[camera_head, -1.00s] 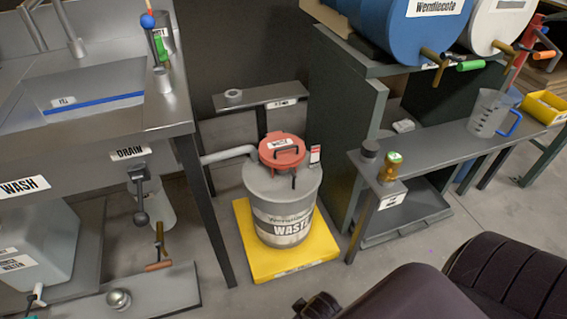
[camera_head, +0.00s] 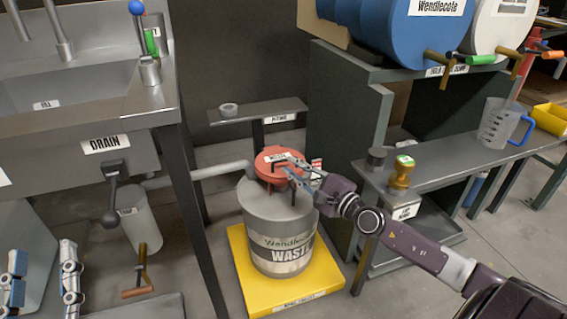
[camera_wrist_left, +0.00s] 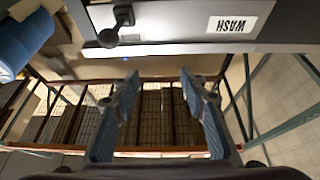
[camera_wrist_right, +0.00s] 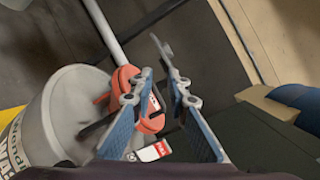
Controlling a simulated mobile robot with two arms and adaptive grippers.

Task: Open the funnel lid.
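The red funnel lid (camera_head: 268,160) sits on top of the grey waste drum (camera_head: 262,211), and it looks closed. A dark handle stands on the lid. My right gripper (camera_head: 288,168) reaches in from the right and is at the lid's handle side. In the right wrist view the open fingers (camera_wrist_right: 160,85) are in front of the red lid (camera_wrist_right: 128,88), whose handle is partly hidden by a finger. I cannot tell whether a finger touches it. My left gripper (camera_head: 42,268) is at the lower left, and its fingers (camera_wrist_left: 160,105) are apart and empty.
The drum stands on a yellow pallet (camera_head: 250,287). A grey pipe (camera_head: 205,173) runs in from the left. A sink counter (camera_head: 150,105) stands left. A small shelf (camera_head: 285,107) is behind.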

